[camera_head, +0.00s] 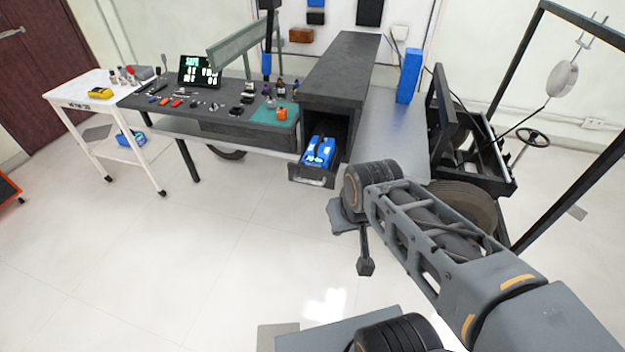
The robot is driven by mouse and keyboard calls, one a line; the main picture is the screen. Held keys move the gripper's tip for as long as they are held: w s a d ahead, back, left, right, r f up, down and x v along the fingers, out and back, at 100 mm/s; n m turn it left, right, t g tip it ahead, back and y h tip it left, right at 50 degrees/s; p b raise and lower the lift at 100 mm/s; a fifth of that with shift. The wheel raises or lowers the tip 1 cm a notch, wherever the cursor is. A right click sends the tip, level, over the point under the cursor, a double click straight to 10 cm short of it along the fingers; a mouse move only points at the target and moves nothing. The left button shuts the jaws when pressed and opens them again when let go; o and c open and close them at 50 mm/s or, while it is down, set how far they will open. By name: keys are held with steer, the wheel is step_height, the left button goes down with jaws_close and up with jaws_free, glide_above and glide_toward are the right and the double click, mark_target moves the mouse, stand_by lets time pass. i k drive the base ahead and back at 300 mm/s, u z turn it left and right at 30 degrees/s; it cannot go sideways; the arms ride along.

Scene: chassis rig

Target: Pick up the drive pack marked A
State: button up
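A blue pack (319,150) with white markings sits in an open dark drawer (313,178) under the dark cabinet, at the middle of the view. It may be more than one pack, and its letter is too small to read. Another blue object (131,138) lies on the lower shelf of the white cart at the left; I cannot tell if it is a pack. My gripper (364,264) hangs in front and to the right of the drawer, pointing down, apart from the pack. Its finger opening is not clear from this angle.
The dark cabinet (343,65) stands above the drawer. A dark workbench (230,120) with small tools and a lit display (199,71) is at the left, beside the white cart (75,88). A black chassis frame (487,185) with a wheel is at the right. The floor in front is clear.

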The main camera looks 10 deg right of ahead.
mark_target(319, 151)
steer(key=z, duration=0.05)
steer(key=k, duration=0.55)
steer(key=z, duration=0.25)
steer(key=i, duration=1.75)
steer(key=u, duration=1.35)
steer(key=i, duration=0.45)
steer(key=u, duration=0.35)
